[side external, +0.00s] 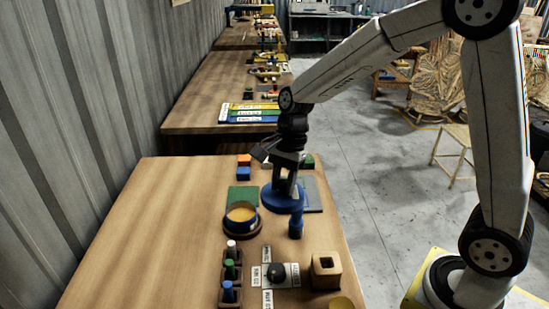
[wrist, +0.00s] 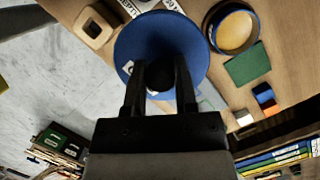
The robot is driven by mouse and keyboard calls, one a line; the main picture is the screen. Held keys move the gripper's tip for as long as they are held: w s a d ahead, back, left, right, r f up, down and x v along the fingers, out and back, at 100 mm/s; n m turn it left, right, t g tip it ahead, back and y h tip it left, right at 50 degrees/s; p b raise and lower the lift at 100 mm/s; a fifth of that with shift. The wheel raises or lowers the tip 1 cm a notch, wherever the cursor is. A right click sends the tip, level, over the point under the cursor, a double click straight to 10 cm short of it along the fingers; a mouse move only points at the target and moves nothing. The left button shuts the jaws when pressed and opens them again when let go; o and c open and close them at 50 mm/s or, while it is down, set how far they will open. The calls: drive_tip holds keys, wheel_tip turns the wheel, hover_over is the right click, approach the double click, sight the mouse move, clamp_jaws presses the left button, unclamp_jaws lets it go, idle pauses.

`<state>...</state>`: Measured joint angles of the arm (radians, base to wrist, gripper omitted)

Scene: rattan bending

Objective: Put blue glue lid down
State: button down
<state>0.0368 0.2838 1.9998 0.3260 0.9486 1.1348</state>
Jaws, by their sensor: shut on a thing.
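The blue glue lid (side external: 282,203) is a round disc with a dark knob. My gripper (side external: 285,186) points down and is shut on the knob. In the wrist view the lid (wrist: 133,45) fills the space ahead of my fingers (wrist: 161,85), with the dark knob between them. The lid looks level; whether it touches the table is hard to tell. The glue pot (side external: 242,216), blue-rimmed with amber glue, stands uncovered left of the lid. It also shows at the upper right of the wrist view (wrist: 234,30).
A green pad (side external: 242,195) lies behind the pot, with an orange block (side external: 244,160) and a blue block (side external: 243,174) farther back. A blue upright piece (side external: 296,223) stands close in front of the lid. A dial (side external: 277,273) and a wooden block (side external: 326,270) are nearer. The table's left is clear.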

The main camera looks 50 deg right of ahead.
drive_tip(key=shift+w, duration=0.15)
idle(0.5)
drive_tip(key=shift+w+d+f+m+t, duration=0.3)
drive_tip(key=shift+w+d+m, duration=0.25)
drive_tip(key=shift+m, duration=0.45)
drive_tip(key=w+d+f+m+t+h, duration=0.1)
drive_tip(key=w+d+m, duration=0.4)
drive_tip(key=m, duration=0.6)
drive_tip(key=shift+w+d+f+m+t, duration=0.35)
drive_tip(key=shift+w+f+t, duration=0.45)
drive_tip(key=shift+w+f, duration=0.45)
drive_tip(key=shift+w+r, duration=0.15)
drive_tip(key=w+f, duration=0.2)
drive_tip(key=w, duration=0.2)
drive_tip(key=w+f, duration=0.3)
drive_tip(key=w, duration=0.1)
drive_tip(key=w+f, duration=0.3)
drive_tip(key=w, duration=0.1)
drive_tip(key=shift+w+d+f, duration=0.25)
drive_tip(key=shift+w+d, duration=0.05)
drive_tip(key=shift+d, duration=0.1)
drive_tip(key=shift+w+f, duration=0.4)
